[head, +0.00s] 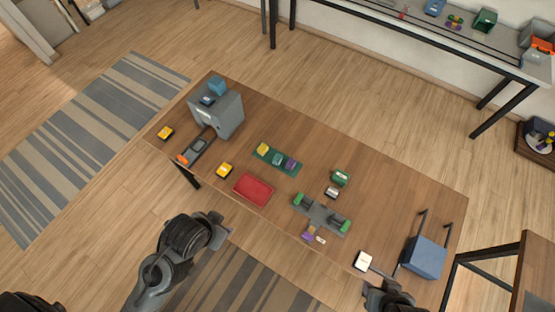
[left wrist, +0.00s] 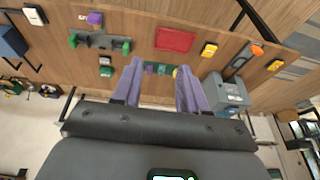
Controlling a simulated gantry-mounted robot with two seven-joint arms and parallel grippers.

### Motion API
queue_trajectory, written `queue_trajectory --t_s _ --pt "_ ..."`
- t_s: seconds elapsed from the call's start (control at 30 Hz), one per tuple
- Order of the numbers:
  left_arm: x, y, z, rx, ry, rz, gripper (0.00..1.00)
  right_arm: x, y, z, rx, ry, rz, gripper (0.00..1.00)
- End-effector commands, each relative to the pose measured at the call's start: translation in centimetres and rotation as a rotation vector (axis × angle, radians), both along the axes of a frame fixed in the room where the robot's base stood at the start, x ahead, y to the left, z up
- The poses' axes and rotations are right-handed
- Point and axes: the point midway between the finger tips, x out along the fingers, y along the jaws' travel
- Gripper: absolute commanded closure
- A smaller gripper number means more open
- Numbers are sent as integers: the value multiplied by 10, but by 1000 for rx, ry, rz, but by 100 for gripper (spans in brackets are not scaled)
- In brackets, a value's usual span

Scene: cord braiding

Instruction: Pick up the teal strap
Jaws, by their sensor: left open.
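A small teal bundle (head: 277,159), which looks like the teal strap, sits in the middle of a dark green tray (head: 267,164), between a yellow bundle (head: 262,149) and a purple one (head: 291,164). My left gripper (head: 222,230) is off the table's front edge, well short of the tray. In the left wrist view, my left gripper (left wrist: 158,66) is open and empty, and the teal bundle (left wrist: 161,69) shows far off between its fingers. My right gripper (head: 390,296) is at the bottom right near the table edge; its jaws cannot be made out.
A red tray (head: 253,190) lies in front of the green tray. A grey machine (head: 218,113) stands at the left end. A grey fixture with green clamps (head: 322,215) is right of centre. A blue box (head: 425,257) stands at the right. Small yellow blocks (head: 224,170) lie around.

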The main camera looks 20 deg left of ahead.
Motion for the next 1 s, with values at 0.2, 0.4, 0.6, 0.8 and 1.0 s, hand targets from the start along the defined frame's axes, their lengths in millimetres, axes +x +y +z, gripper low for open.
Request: queue_trajectory --t_s 0.2,0.4,0.6,0.8,1.0 --pt "0 0 0 0 0 0 51 0 0 0 0 0 0 57" --pt "0 0 0 0 0 0 32 0 0 0 0 0 0 57" --pt "0 0 0 1 0 -2 32 0 0 0 0 0 0 57" --pt "3 0 1 37 -15 -120 32 0 0 0 0 0 0 57" --pt "23 2 3 155 -128 -434 32 0 0 0 0 0 0 57"
